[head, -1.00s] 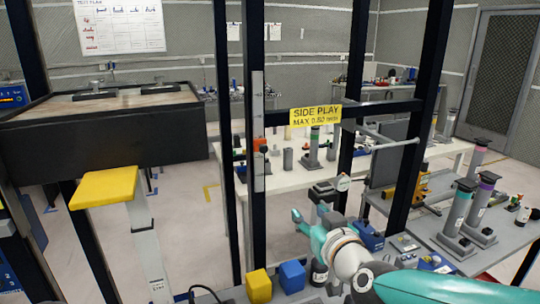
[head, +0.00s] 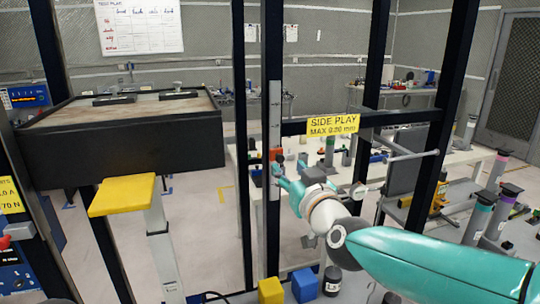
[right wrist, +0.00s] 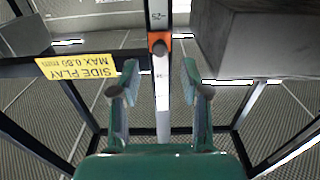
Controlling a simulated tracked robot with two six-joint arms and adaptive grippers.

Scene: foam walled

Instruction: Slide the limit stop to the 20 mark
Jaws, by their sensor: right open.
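The limit stop (head: 277,154) is a small orange slider with a dark round knob, on a pale vertical scale (head: 275,105) fixed to a dark post. In the right wrist view the orange stop (right wrist: 151,38) sits around the pale scale (right wrist: 161,95), just beyond my fingertips. My right gripper (head: 279,174) is just below the stop in the head view. In the right wrist view its two fingers (right wrist: 159,72) are open, one on each side of the scale, with nothing held. My left gripper is not in view.
A yellow SIDE PLAY sign (head: 333,125) hangs on the dark crossbar right of the scale. A black box-like bench (head: 130,150) and a yellow pad (head: 122,195) stand at left. Yellow (head: 271,291) and blue (head: 304,285) blocks lie at the front. Dark frame posts surround the scale.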

